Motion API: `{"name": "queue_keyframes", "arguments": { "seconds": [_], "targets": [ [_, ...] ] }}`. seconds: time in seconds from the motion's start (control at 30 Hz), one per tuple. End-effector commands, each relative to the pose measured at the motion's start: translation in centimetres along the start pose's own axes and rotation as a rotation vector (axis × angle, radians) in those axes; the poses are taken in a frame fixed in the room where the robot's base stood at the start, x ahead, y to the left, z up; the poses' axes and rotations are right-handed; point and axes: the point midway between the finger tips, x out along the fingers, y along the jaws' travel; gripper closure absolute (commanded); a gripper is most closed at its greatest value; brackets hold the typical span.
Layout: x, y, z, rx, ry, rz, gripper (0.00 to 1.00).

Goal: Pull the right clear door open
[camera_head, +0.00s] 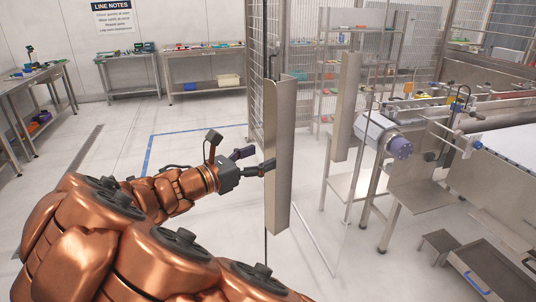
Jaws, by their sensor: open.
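Two tall metal handle plates stand upright on see-through panels: a near one (282,155) in the middle and a farther one (346,107) to its right. The clear panels themselves are hard to make out, and I cannot tell for sure which plate belongs to the right clear door. My gripper (258,163) is open at the left side of the near plate, at mid-height. One finger reaches the plate's left edge; the other stands apart to the left. Whether the finger touches the plate or passes behind it is unclear.
A conveyor machine (420,135) with a purple roller end stands right, with a low metal step (440,240) in front. Wire-mesh fencing (290,60) and a shelf rack (340,80) stand behind. Workbenches (205,75) line the back wall. The floor left of the plate is clear.

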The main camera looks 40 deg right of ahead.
Motion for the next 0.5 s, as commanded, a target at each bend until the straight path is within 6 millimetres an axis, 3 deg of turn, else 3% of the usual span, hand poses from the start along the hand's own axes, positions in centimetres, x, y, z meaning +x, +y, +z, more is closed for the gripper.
{"name": "queue_keyframes", "arguments": {
  "seconds": [0.3, 0.5],
  "targets": [
    [-5.0, 0.0, 0.0, -0.001, -0.001, 0.003, 0.28],
    [-7.1, 0.1, -0.1, -0.002, 0.001, 0.003, 0.28]
  ]
}}
